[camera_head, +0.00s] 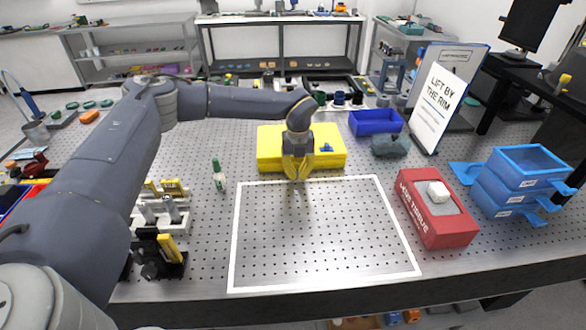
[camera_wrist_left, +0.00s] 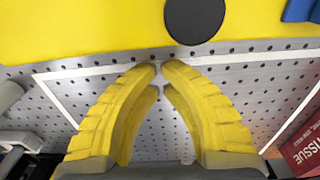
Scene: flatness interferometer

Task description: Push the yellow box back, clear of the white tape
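The yellow box (camera_head: 330,158) lies flat on the perforated metal plate, behind the far strip of the white tape (camera_head: 235,235). In the left wrist view, the box (camera_wrist_left: 80,30) fills the top, with a dark disc on it. A narrow strip of bare plate shows between its front edge and the far tape (camera_wrist_left: 90,68). My left gripper (camera_head: 297,178) points down in front of the box, over the far tape. Its yellow fingertips (camera_wrist_left: 160,66) are together with nothing between them. I cannot tell whether they touch the box. My right gripper is out of view.
The taped area is bare. A red tissue box (camera_head: 436,215) stands at its right, with blue trays (camera_head: 520,180) beyond. A small green-capped bottle (camera_head: 219,178) stands left of the yellow box. A blue bin (camera_head: 376,122) and grey-green lump (camera_head: 390,146) are right of it.

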